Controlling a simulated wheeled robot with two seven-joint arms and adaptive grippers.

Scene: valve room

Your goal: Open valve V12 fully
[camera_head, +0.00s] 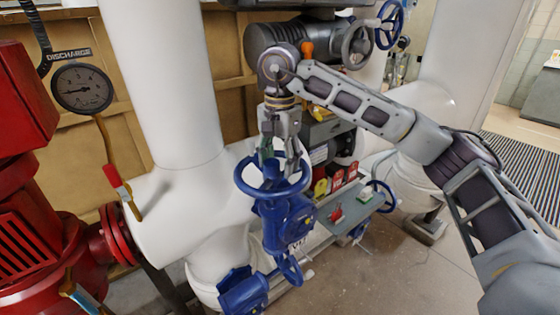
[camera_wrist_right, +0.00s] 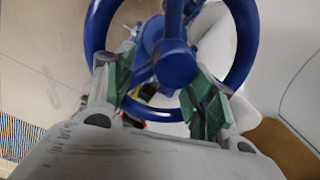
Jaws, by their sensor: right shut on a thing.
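A blue valve handwheel (camera_head: 243,183) lies nearly flat on top of a blue valve body (camera_head: 274,222), left of centre in the head view. No label on it is readable, so I cannot confirm that it is V12. My right gripper (camera_head: 279,160) points down onto the wheel and is shut on it. In the right wrist view, the green-padded fingers (camera_wrist_right: 166,88) stand either side of the wheel's hub (camera_wrist_right: 175,63), and the blue rim (camera_wrist_right: 246,40) curves around beyond them. The exact contact is partly hidden. My left gripper is not in view.
Thick white pipes (camera_head: 165,90) stand behind and beside the valve. A red pump (camera_head: 30,220) and a discharge gauge (camera_head: 82,88) are at left. A grey shelf (camera_head: 352,207) with red tags stands right of the wheel. Other blue handwheels (camera_head: 389,25) are nearby. Floor is clear at lower right.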

